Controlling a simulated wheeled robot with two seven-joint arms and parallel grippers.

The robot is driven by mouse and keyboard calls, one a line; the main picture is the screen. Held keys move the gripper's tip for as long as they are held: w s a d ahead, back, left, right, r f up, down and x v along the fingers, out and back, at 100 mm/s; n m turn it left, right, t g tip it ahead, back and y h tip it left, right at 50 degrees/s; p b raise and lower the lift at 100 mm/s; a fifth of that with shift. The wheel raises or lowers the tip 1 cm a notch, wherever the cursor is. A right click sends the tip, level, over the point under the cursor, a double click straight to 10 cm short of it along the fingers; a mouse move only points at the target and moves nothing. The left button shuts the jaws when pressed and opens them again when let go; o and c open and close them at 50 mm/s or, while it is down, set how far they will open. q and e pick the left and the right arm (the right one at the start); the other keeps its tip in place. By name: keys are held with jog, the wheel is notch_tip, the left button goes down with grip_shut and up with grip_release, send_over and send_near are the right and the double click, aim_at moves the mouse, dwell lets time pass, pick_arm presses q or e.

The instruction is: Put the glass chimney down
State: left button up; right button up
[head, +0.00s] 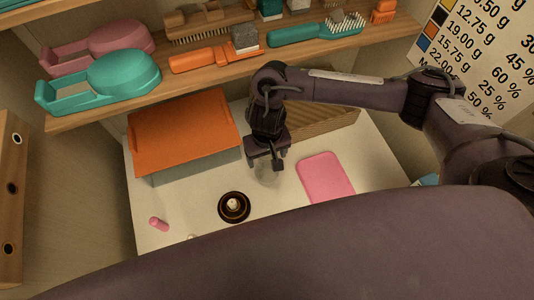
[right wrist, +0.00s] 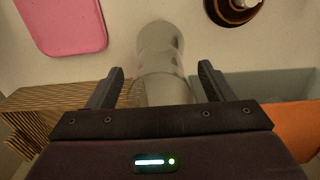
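The glass chimney (right wrist: 160,55) is clear and pale. In the right wrist view it lies between the two fingers of my right gripper (right wrist: 160,80), with a visible gap on each side. In the head view the chimney (head: 268,175) is only a faint shape below my right gripper (head: 266,163), above or on the white tabletop. I cannot tell whether its foot touches the surface. My right gripper is open around it. A dark brown round base (head: 233,207) with a pale centre stands to the left and nearer; it also shows in the right wrist view (right wrist: 233,10). My left gripper is not in view.
A pink board (head: 326,177) lies right of the chimney. An orange-topped box (head: 185,130) and a ribbed wooden block (head: 325,125) stand behind. A small pink cylinder (head: 158,224) lies at the left. A shelf (head: 200,75) with brushes hangs above the back.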

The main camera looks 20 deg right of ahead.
jog(key=shift+r, duration=0.1)
notch_tip(320, 180, up, 12)
jog(key=p, duration=0.4)
dwell(0.6)
